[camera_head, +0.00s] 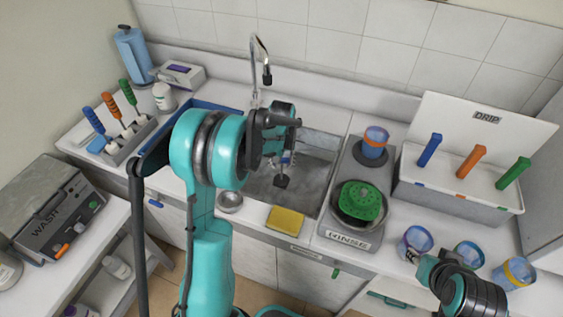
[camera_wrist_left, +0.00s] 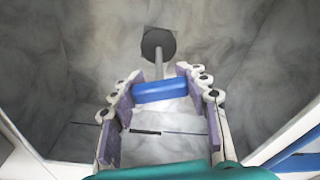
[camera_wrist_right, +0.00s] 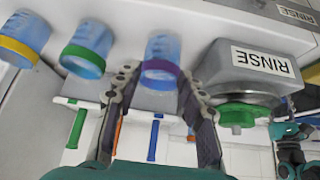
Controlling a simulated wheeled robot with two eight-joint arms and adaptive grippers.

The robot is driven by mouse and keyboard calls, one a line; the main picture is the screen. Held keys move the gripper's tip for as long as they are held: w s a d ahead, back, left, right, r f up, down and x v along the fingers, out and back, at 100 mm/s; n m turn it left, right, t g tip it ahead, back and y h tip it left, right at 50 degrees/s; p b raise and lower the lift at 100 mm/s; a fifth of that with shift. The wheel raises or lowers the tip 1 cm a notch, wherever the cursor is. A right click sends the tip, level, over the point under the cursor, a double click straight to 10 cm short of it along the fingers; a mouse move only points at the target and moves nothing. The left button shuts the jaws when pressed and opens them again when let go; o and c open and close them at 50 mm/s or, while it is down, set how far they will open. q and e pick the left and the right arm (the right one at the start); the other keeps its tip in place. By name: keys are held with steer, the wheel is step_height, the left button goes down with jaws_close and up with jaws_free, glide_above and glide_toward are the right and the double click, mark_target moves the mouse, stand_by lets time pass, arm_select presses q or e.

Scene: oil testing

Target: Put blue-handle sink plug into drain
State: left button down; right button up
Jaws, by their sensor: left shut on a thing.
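The sink plug has a blue handle (camera_wrist_left: 160,91) and a dark round stopper (camera_wrist_left: 158,44). My left gripper (camera_wrist_left: 160,96) is shut on the handle, one finger on each side. In the head view the dark stopper (camera_head: 281,181) hangs below my left gripper, inside the grey sink basin (camera_head: 313,168). In the left wrist view the stopper is in front of the basin floor; I cannot tell its height. The drain is not clearly visible, perhaps hidden behind the stopper. My right gripper (camera_wrist_right: 159,82) is open and empty, with a purple-banded cup (camera_wrist_right: 161,60) beyond its fingers.
The faucet (camera_head: 262,65) stands behind the basin. A yellow sponge (camera_head: 285,220) and small metal bowl (camera_head: 230,201) sit at its front edge. The rinse station (camera_head: 350,236) is right of it, with the drip box (camera_head: 455,200) beyond. Several banded cups stand at front right.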

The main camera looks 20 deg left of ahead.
arm_select(q)
steer(key=shift+f+b, duration=0.3)
steer(key=shift+f, duration=0.1)
steer(key=c, duration=0.7)
jaws_free()
steer(key=shift+r, duration=0.1)
